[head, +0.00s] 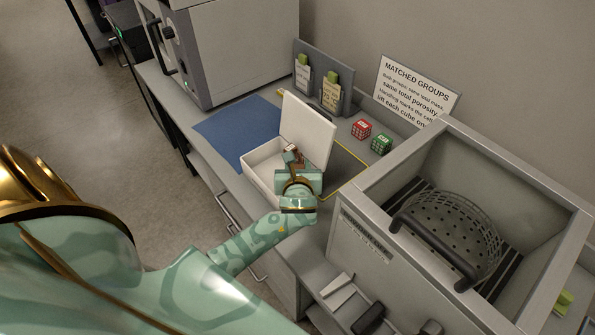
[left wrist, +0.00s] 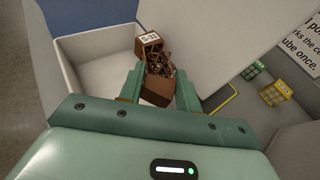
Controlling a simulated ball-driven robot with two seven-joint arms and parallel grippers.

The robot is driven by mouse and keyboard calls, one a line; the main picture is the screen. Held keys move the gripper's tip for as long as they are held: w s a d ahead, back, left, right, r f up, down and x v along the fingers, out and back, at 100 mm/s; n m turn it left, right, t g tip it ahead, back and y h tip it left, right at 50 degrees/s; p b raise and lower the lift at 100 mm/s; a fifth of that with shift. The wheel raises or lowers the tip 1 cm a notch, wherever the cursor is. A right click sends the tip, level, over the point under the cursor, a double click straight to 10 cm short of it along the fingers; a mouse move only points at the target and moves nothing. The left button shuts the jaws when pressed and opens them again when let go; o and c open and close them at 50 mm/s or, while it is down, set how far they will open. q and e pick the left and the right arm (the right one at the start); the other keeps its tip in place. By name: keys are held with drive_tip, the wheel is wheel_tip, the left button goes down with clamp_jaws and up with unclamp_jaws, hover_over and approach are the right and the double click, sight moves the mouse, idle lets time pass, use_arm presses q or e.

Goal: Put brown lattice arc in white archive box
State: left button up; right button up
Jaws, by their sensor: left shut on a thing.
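The brown lattice arc (left wrist: 157,72) carries a white label and shows between the fingers of my left gripper (left wrist: 160,92) in the left wrist view. The gripper is shut on it. In the head view the arc (head: 293,158) is small and partly hidden by the gripper (head: 296,170). The white archive box (head: 262,171) stands on the bench with its lid raised at the back. The gripper and arc are over the open box; I cannot tell whether the arc touches its floor. The box wall also shows in the left wrist view (left wrist: 68,68). My right gripper is not in view.
A blue mat (head: 232,128) lies left of the box. A red cube (head: 361,129) and a green cube (head: 381,144) sit to its right, before a "MATCHED GROUPS" sign (head: 417,88). A grey open tank with a basket (head: 450,235) stands close at the right.

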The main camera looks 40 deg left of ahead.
use_arm(q)
drive_tip(key=shift+f, duration=0.85)
drive_tip(key=shift+f, duration=0.45)
drive_tip(key=shift+f+b, duration=0.1)
drive_tip(key=shift+b, duration=0.2)
drive_tip(key=o, duration=1)
drive_tip(key=shift+s, duration=0.1)
